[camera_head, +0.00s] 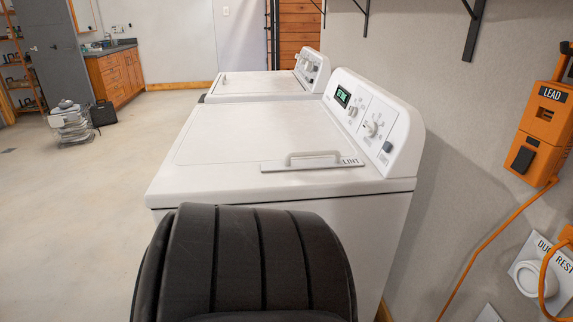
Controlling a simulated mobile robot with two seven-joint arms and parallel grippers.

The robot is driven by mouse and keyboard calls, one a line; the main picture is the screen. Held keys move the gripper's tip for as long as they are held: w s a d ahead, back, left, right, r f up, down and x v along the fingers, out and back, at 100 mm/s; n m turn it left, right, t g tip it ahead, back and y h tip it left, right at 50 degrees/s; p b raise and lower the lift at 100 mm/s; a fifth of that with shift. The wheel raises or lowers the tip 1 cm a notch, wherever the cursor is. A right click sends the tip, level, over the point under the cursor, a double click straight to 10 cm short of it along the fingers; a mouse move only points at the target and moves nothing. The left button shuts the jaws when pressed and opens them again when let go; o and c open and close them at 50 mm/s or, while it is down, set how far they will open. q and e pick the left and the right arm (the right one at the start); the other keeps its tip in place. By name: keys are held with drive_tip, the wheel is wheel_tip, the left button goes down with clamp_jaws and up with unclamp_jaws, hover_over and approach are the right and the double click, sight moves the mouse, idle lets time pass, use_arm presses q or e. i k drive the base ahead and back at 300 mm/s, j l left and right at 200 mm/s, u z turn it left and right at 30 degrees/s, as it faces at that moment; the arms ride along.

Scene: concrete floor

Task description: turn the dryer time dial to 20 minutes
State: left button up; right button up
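The white dryer (250,135) stands in the middle, its flat top bearing a lint-screen handle marked LINT (313,161). Its raised control panel (392,112) runs along the right rear edge. The panel has a lit green display (342,96), a smaller knob (352,111) and a larger round dial (371,129) with marks around it. A dark button (388,147) sits near the panel's near end. The markings are too small to read, so I cannot tell the dial's setting. Neither of my grippers is in view.
A large black ribbed shape (240,262) hides part of the dryer's near side. Another white appliance (250,86) stands beyond. Orange boxes, one marked LEAD (546,115), and a cable are on the right wall. Open floor (90,200) lies left, with a metal stack (72,124) farther back.

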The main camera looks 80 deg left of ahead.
sight(371, 128)
drive_tip(key=u, duration=2.8)
drive_tip(key=i+j+z, duration=0.3)
drive_tip(key=i+j, duration=0.5)
drive_tip(key=i, duration=0.1)
